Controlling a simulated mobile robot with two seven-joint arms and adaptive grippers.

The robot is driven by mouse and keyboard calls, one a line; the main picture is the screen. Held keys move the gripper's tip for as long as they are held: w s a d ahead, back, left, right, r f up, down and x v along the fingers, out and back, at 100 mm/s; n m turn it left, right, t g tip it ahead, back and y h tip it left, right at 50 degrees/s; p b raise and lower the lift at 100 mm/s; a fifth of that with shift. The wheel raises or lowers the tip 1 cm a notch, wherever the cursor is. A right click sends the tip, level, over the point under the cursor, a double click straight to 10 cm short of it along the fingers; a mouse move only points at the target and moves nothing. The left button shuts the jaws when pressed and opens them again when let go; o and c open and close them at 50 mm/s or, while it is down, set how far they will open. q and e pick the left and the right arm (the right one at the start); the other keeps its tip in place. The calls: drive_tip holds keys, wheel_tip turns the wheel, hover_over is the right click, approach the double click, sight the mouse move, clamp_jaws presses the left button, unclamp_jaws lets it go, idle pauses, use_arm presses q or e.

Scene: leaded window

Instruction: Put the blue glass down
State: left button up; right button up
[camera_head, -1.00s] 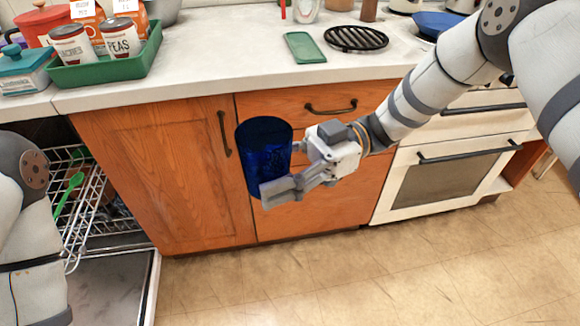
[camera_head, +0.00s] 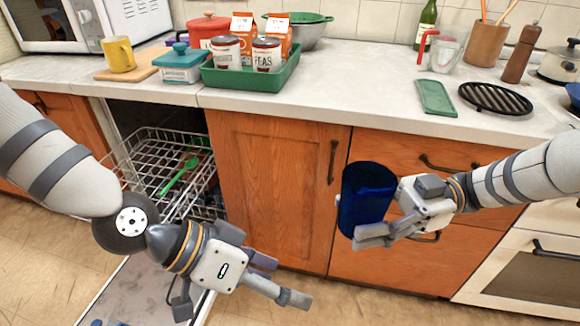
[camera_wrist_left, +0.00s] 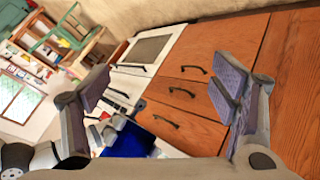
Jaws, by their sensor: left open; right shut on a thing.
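The blue glass (camera_head: 366,192) is dark blue and roughly upright, held in the air in front of the orange cabinet doors, below the counter's height. My right gripper (camera_head: 385,215) is shut on it from the right. My left gripper (camera_head: 280,278) is open and empty, low in front of the cabinet, left of the glass. In the left wrist view its two fingers (camera_wrist_left: 163,92) stand wide apart, and the blue glass (camera_wrist_left: 140,140) shows beyond them, partly covered by the gripper body.
The counter (camera_head: 370,85) has bare room between the green tray (camera_head: 250,78) and the green mat (camera_head: 435,97). A black trivet (camera_head: 495,98) lies right of the mat. A dishwasher rack (camera_head: 165,165) with a green spoon (camera_head: 180,175) is pulled out at left, its door down.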

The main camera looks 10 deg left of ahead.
sight(387, 188)
use_arm(q)
drive_tip(key=w+r+m+t+h, duration=0.15)
drive_tip(key=r+m, duration=0.25)
drive_tip(key=r, duration=0.5)
drive_tip(key=w+r+m+t+h, duration=0.1)
drive_tip(key=w+r+m+h, duration=0.15)
drive_tip(key=r, duration=0.55)
drive_tip(key=shift+m+t+y, duration=0.25)
drive_tip(key=shift+y, duration=0.15)
drive_tip(key=x, duration=1.2)
drive_tip(key=shift+w+d+r, duration=0.1)
drive_tip(key=shift+w+r, duration=0.15)
drive_tip(key=shift+w, duration=0.2)
drive_tip(key=c, duration=1.4)
drive_tip(key=shift+c, duration=0.2)
use_arm(e)
drive_tip(key=o, duration=1.5)
